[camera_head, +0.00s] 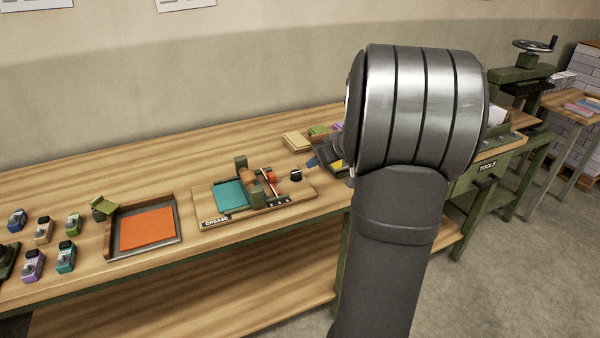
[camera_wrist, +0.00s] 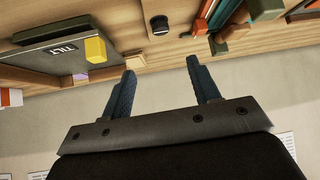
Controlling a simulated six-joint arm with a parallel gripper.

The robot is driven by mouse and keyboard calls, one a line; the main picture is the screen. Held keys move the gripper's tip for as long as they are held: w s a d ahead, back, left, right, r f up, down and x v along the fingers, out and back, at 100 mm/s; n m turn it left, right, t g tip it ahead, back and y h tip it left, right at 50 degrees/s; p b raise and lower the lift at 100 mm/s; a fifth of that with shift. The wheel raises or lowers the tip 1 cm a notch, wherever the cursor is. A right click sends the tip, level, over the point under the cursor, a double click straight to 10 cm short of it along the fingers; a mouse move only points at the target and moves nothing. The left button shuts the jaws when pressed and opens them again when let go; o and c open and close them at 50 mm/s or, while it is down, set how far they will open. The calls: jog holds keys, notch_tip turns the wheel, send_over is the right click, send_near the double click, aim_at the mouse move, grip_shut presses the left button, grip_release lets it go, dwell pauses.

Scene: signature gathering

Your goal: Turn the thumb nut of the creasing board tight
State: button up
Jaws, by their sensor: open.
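The creasing board (camera_head: 222,222), labelled CREASE, lies on the bench with a teal sheet (camera_head: 230,195) on it. A dark round knob, which looks like the thumb nut (camera_head: 296,174), is at its right end. In the wrist view the thumb nut (camera_wrist: 159,24) is a short black cylinder by a pale wooden strip. My gripper (camera_wrist: 161,62) is open, its two blue-grey fingers apart with nothing between them. The nut shows beyond the fingertips, roughly in line with the gap, not touched. In the head view my arm hides most of the gripper.
A dark board labelled TILT (camera_wrist: 45,55) with a yellow block (camera_wrist: 96,49) is left of the fingers in the wrist view. A tray with an orange sheet (camera_head: 147,229) and several small stamps (camera_head: 66,257) are on the bench's left. The bench behind the creasing board is clear.

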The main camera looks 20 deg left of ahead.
aim_at(297, 173)
jog(key=x, duration=1.6)
jog(key=shift+s, duration=0.1)
jog(key=c, duration=1)
